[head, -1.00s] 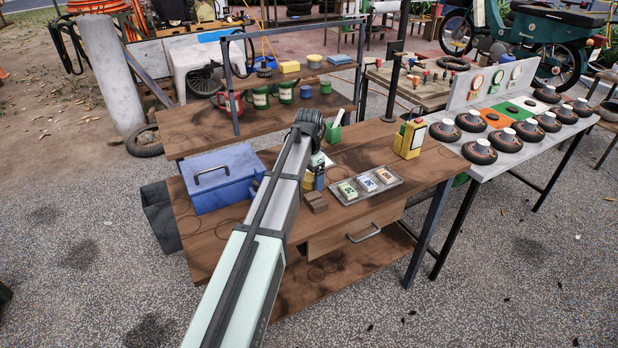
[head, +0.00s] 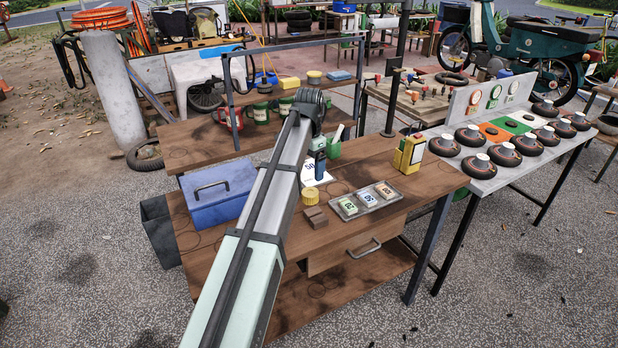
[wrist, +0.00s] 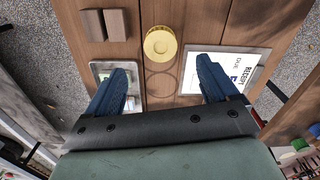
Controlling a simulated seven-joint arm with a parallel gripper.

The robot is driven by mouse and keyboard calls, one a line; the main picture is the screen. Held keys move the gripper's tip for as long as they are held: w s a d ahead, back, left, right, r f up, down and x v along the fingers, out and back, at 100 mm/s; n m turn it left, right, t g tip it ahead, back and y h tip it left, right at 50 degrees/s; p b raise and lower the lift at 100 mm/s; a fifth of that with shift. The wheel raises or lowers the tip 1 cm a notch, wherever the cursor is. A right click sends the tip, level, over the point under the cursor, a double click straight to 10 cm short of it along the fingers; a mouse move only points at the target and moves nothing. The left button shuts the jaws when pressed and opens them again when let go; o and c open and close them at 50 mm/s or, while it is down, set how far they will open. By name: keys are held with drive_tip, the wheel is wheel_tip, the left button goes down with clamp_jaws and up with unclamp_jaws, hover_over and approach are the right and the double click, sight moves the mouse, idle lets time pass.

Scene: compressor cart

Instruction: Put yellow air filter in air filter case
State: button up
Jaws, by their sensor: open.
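A yellow round piece (head: 310,196), which looks like the air filter, lies on the wooden bench beside the brown blocks. In the wrist view its round top (wrist: 160,44) shows just beyond the fingertips, centred between them but not enclosed. My gripper (wrist: 163,78) is open and empty, pointing down, with bare wood between its blue fingers. In the head view my gripper (head: 318,168) is over the bench behind the yellow piece, partly hidden by my arm. I cannot tell which thing is the air filter case.
Brown blocks (head: 314,217) and a metal tray (head: 367,207) with labelled packs lie near the yellow piece. A receipt paper (wrist: 232,72) lies on the bench.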

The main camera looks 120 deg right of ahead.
sight(310, 192)
drive_tip(key=shift+r, duration=0.85)
drive_tip(key=f+n, duration=0.5)
drive_tip(key=n, duration=0.1)
drive_tip(key=f+n+h, duration=0.1)
drive_tip(key=f+n, duration=0.5)
drive_tip(key=n, duration=0.1)
drive_tip(key=shift+s+f, duration=0.2)
drive_tip(key=shift+f, duration=0.05)
idle(1.1)
